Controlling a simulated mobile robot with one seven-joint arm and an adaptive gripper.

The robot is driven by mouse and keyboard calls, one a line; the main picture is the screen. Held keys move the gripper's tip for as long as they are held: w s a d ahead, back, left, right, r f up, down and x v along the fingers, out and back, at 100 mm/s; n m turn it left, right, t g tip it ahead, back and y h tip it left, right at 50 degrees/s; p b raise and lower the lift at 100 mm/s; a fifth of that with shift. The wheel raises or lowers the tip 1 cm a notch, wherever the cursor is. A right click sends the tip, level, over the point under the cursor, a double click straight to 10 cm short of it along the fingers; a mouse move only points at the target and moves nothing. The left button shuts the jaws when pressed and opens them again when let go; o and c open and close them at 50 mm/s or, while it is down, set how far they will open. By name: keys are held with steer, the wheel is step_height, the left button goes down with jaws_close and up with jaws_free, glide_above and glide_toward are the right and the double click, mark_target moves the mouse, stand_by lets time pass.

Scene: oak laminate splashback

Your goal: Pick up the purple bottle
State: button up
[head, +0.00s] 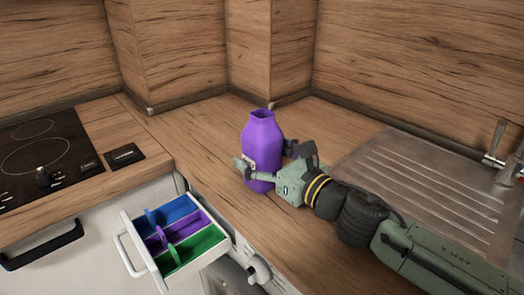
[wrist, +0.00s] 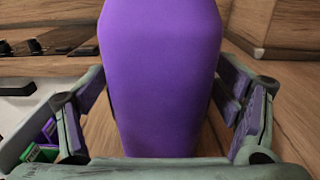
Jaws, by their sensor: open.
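The purple bottle (head: 261,140) stands upright on the wooden counter near the inner corner in the head view. In the wrist view the bottle (wrist: 160,75) fills the middle of the picture. My gripper (head: 268,160) reaches in from the right, low on the bottle, with one finger on each side of it. In the wrist view my gripper's fingers (wrist: 160,125) are spread, and the bottle stands between them. Small gaps seem to show beside the bottle, though contact is hard to judge. The bottle's lower part is partly hidden by the gripper.
An open drawer (head: 128,263) with blue, purple and green compartments juts out below the counter at left. A black cooktop (head: 45,160) lies at far left. A ribbed metal sink drainboard (head: 420,190) lies at right, beside a tap (head: 496,140). Wooden splashback walls stand behind the bottle.

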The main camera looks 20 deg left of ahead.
steer(key=shift+c, duration=0.4)
steer(key=c, duration=1.8)
